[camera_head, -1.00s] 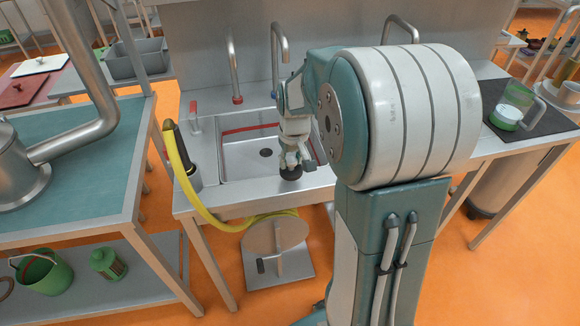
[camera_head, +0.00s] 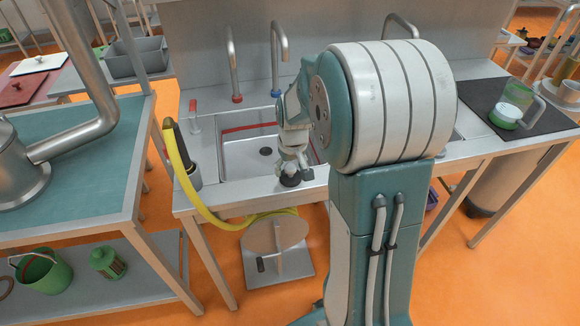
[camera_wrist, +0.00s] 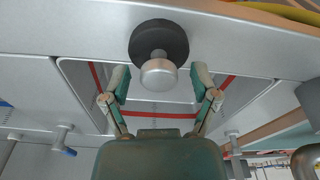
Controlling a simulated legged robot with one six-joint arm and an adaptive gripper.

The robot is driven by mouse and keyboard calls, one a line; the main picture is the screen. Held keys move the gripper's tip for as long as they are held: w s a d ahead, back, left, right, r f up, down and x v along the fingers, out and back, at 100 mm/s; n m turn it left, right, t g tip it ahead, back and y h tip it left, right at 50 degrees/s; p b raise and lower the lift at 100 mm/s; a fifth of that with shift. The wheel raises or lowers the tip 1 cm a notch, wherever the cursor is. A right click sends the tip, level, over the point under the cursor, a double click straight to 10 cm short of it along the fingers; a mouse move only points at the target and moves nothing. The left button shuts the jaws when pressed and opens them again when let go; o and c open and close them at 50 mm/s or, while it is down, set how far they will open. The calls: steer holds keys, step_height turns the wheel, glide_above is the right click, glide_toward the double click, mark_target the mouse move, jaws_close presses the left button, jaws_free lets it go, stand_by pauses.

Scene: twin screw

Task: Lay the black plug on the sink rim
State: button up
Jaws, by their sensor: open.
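The black plug (camera_head: 290,181) rests on the sink's front rim (camera_head: 240,193), below my gripper in the head view. In the wrist view the plug (camera_wrist: 150,38) is a dark round disc with a silver knob facing the camera, lying on the metal rim (camera_wrist: 80,25) beside the basin edge. My gripper (camera_wrist: 160,76) is open, with a finger on each side of the knob and clear space between. It also shows in the head view (camera_head: 293,170), just above the plug. The basin (camera_head: 240,155) lies behind the plug, with a dark drain.
Two taps (camera_head: 233,70) stand behind the basin. A yellow hose (camera_head: 185,180) hangs over the left front of the counter. A black mat (camera_head: 515,112) with a green-based jug (camera_head: 508,112) is at the right. The rim left of the plug is clear.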

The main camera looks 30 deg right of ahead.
mark_target(293, 173)
step_height(293, 173, up, 12)
steer(key=s, duration=0.2)
steer(key=s+a+r+t, duration=0.2)
steer(key=s+a, duration=0.4)
steer(key=s, duration=0.2)
steer(key=s+a+r+n+t, duration=0.1)
steer(key=s+a+r+t, duration=0.1)
steer(key=s+a, duration=0.4)
steer(key=s, duration=0.3)
steer(key=shift+a, duration=0.3)
